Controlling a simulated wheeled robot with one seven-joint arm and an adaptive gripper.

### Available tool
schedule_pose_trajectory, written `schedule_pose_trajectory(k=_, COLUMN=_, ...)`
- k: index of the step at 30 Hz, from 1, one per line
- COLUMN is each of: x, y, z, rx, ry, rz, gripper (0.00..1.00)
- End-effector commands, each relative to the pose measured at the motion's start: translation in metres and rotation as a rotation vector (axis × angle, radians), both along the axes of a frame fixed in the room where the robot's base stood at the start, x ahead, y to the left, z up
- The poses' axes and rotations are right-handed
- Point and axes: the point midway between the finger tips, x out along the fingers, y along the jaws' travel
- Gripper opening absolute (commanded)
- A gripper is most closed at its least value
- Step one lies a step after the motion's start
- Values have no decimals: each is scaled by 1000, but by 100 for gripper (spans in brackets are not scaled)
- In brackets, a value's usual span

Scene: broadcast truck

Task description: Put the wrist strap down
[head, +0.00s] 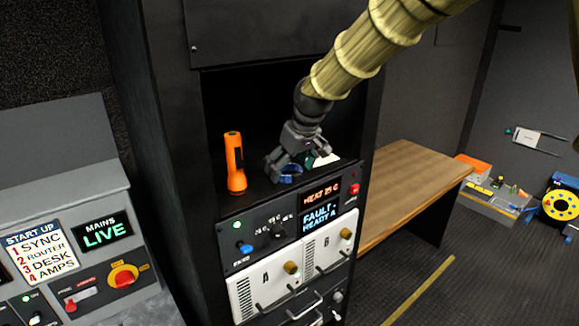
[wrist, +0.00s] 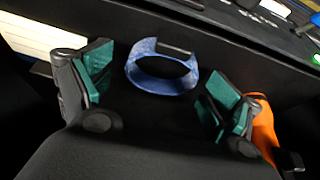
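The wrist strap is a blue loop (wrist: 160,84) with a dark clasp, standing out in the wrist view between and just beyond my fingers. In the head view it shows as a small blue patch (head: 291,178) under my gripper, on the dark rack shelf, partly hidden by the fingers. My gripper (head: 285,168) is low in the shelf opening. In the wrist view my gripper (wrist: 160,92) is open, its green pads wide apart, with visible gaps between each pad and the strap.
An orange flashlight (head: 235,165) stands upright on the shelf left of my gripper; it is close by the right finger in the wrist view (wrist: 264,128). A white object (head: 325,160) is right of my gripper. The shelf opening has side walls. A wooden bench (head: 410,185) stands to the right.

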Motion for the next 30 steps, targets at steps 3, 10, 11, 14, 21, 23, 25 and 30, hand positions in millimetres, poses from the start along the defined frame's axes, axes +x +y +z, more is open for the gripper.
schedule_pose_trajectory(k=3, x=0, y=0, z=0, rx=0, ry=0, rz=0, gripper=92)
schedule_pose_trajectory(k=10, x=0, y=0, z=3, rx=1, ry=-1, rz=0, gripper=92)
schedule_pose_trajectory(k=11, x=0, y=0, z=4, rx=1, ry=-1, rz=0, gripper=92)
schedule_pose_trajectory(k=14, x=-2, y=-2, z=10, rx=1, ry=-3, rz=0, gripper=92)
schedule_pose_trajectory(k=21, x=-13, y=-10, z=40, rx=1, ry=-5, rz=0, gripper=92)
schedule_pose_trajectory(k=23, x=-16, y=-12, z=49, rx=2, ry=-5, rz=1, gripper=92)
schedule_pose_trajectory(k=25, x=-19, y=-15, z=60, rx=2, ry=-6, rz=0, gripper=92)
schedule_pose_trajectory(k=30, x=-28, y=-21, z=86, rx=1, ry=-4, rz=1, gripper=92)
